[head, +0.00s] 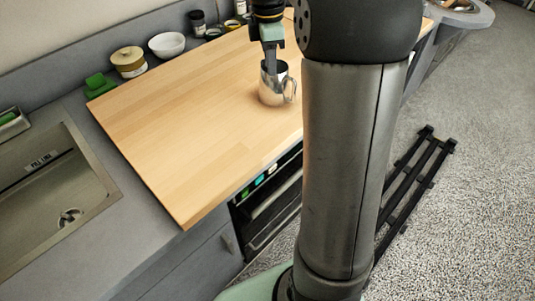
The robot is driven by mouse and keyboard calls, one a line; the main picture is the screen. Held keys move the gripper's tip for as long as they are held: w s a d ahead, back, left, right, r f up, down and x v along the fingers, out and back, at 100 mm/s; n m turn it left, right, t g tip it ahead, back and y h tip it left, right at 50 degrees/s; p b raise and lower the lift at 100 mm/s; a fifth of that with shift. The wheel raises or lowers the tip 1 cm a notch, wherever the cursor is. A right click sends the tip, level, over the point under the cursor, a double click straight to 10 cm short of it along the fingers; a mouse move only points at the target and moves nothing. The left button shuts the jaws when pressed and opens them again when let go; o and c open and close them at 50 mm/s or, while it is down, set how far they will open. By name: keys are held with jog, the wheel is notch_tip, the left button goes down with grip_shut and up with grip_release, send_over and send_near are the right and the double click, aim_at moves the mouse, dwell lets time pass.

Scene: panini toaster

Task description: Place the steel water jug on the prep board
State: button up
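The steel water jug (272,91) stands upright on the wooden prep board (185,135), right of the board's middle, with its handle to the right. My gripper (270,68) points down at the jug's rim, and a finger appears to reach into its mouth. From this view I cannot tell whether the fingers are closed on the jug's wall. My arm covers the right part of the board.
A white bowl (167,45), a lidded tan pot (128,62), a green item (99,86) and dark jars (197,23) stand along the back edge. A sink (50,190) lies at left. The board's left and front are clear.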

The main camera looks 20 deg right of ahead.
jog(key=s+a+f+m, duration=0.3)
jog(key=s+a+m, duration=0.1)
jog(key=s, duration=0.4)
jog(key=s+a+f+m, duration=0.4)
jog(key=s+m, duration=0.2)
jog(key=s, duration=0.2)
jog(key=s+a+f+m+t, duration=0.1)
jog(key=s+a+f+m, duration=0.3)
jog(key=s, duration=0.4)
jog(key=shift+s+a+f+m, duration=0.2)
jog(key=shift+s+m, duration=0.1)
jog(key=shift+m, duration=0.1)
